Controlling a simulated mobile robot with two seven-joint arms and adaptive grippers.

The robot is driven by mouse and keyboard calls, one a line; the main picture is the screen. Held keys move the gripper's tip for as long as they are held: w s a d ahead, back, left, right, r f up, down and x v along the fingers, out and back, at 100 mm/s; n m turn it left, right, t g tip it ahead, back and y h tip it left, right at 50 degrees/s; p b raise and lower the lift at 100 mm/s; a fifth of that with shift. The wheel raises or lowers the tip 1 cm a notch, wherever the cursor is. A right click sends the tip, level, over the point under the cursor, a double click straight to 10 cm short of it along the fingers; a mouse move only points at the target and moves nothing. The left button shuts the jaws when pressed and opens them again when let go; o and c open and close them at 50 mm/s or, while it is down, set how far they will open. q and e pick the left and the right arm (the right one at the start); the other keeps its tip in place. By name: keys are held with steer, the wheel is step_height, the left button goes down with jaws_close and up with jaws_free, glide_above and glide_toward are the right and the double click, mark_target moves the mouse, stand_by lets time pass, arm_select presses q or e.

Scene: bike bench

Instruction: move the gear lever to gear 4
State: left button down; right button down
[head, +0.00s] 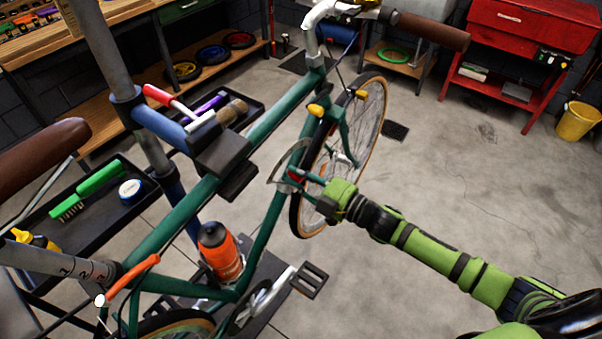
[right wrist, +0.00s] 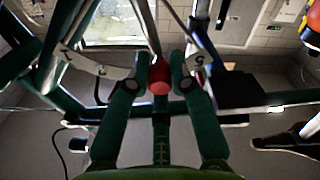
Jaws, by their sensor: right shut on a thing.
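The gear lever shows its red knob (right wrist: 158,87) between my fingertips in the right wrist view. A pale scale plate (right wrist: 78,62) runs behind it, with a 1 near its left end and a 5 near its right end; the marks between are hidden by my fingers. In the head view a small red spot of the knob (head: 295,175) shows at the fingertips. My left gripper is not in view.
The clamp (head: 222,150) holds the bike. An orange bottle (head: 221,252), a pedal (head: 310,280) and an orange lever (head: 134,276) by a numbered grey sleeve are nearby. A tool tray (head: 140,215) stands left.

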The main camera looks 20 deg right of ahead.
steer(key=c, duration=1.1)
jaws_free()
steer(key=shift+a+r, duration=0.1)
steer(key=shift+r, duration=0.05)
steer(key=shift+s+d, duration=0.35)
steer(key=shift+s, duration=0.05)
steer(key=v, duration=1.1)
